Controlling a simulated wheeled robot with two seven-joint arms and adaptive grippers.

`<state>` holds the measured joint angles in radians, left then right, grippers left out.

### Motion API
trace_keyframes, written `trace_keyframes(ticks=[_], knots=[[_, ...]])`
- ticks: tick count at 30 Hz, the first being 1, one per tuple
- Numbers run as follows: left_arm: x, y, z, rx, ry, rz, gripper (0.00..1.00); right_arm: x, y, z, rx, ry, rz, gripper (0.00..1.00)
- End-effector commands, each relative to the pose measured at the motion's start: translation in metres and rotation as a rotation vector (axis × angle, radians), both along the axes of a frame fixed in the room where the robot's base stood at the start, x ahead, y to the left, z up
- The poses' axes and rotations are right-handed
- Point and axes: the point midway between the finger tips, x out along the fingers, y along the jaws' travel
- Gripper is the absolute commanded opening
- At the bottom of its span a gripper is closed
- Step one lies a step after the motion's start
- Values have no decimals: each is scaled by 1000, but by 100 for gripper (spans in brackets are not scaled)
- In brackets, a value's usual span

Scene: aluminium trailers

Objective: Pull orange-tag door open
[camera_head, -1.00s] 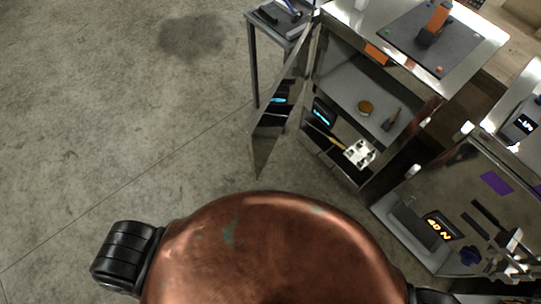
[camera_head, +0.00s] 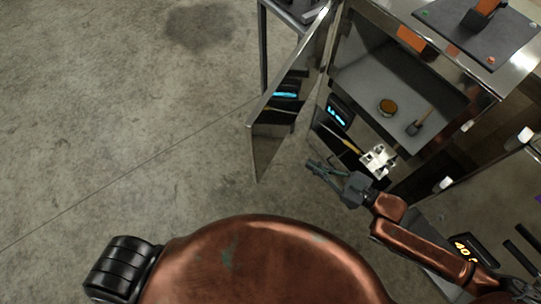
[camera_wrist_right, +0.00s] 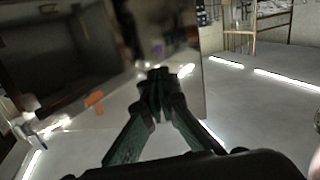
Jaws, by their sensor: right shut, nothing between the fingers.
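A shiny metal door (camera_head: 275,122) stands swung open at the left side of an aluminium cabinet (camera_head: 350,70). An orange patch (camera_head: 411,38) shows at the cabinet's upper part in the head view. In the wrist view an orange tag (camera_wrist_right: 95,98) shows on a pale surface left of the fingers; I cannot tell which panel bears it. My right gripper (camera_head: 312,166) is shut and empty, in front of the cabinet and right of the door's free edge. In the wrist view its fingertips (camera_wrist_right: 157,78) overlap a blurred panel; contact is unclear. My left gripper is out of view.
The open cabinet holds a round yellow-brown item (camera_head: 387,107) and a dark brush-like tool (camera_head: 418,122). A white block (camera_head: 378,160) lies below. A dark mat (camera_head: 478,28) lies on top. Open concrete floor (camera_head: 130,120) lies left of the door.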

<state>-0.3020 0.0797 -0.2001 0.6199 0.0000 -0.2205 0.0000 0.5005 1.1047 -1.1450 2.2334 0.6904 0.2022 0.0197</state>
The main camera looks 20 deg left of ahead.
Motion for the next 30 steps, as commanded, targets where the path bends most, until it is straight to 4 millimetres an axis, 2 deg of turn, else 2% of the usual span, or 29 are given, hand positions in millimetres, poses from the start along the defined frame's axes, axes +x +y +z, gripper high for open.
trace_keyframes(ticks=[1, 3, 7, 11, 18, 30], knots=[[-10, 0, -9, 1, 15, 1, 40, -17, 4, 4, 15, 16, 39, 0], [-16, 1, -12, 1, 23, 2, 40, -34, 8, 14, 35, 32, 73, 0], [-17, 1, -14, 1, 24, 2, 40, -49, 14, 25, 53, 48, 101, 0], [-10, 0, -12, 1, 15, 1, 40, -49, 25, 27, 58, 51, 104, 0], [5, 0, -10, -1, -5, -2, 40, -41, 61, 28, 59, 50, 104, 0], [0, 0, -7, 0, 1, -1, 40, -28, 122, 27, 57, 50, 103, 0]])
